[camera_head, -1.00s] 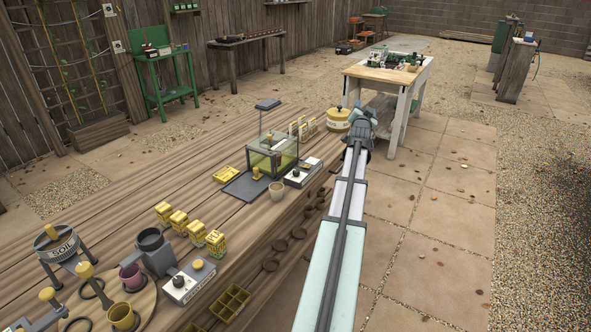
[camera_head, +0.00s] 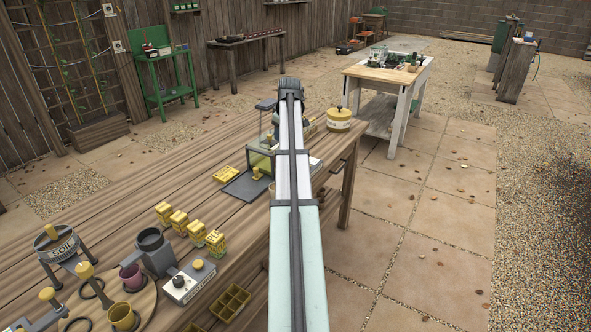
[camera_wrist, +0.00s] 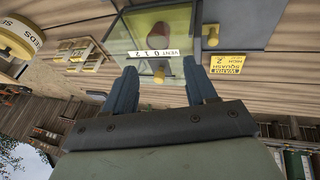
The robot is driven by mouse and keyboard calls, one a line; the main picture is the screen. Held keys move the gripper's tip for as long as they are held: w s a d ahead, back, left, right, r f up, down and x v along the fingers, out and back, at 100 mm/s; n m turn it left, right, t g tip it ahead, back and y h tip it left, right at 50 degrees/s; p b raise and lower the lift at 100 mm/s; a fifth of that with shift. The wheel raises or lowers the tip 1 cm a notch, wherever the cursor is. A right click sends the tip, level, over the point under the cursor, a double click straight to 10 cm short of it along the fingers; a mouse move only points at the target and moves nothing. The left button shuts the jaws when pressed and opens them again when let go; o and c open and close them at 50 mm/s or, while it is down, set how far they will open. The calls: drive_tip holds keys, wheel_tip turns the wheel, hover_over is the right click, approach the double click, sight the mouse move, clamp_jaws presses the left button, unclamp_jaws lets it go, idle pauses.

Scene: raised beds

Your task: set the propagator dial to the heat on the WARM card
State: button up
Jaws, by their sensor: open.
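The propagator, a clear yellow-green case with a grey frame, stands on the bench left of my arm in the head view (camera_head: 258,160); my arm hides its right part. The white control box is mostly hidden behind my arm.
A round yellow seed tin (camera_head: 339,120) stands at the bench's far end. Several yellow packets (camera_head: 179,221) stand nearer, by a white box with a dark knob (camera_head: 189,281).

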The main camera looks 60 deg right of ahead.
drive_tip(key=s+f+n+g+y, duration=0.1)
drive_tip(key=f, duration=0.4)
drive_tip(key=s+d+f+n+g+y, duration=0.1)
drive_tip(key=s+f, duration=0.1)
drive_tip(key=f, duration=0.3)
drive_tip(key=s+f+n+g+y, duration=0.1)
drive_tip(key=f, duration=0.5)
drive_tip(key=shift+s+d+f+g, duration=0.1)
drive_tip(key=shift+s+d+g, duration=0.1)
drive_tip(key=shift+g, duration=0.2)
clamp_jaws()
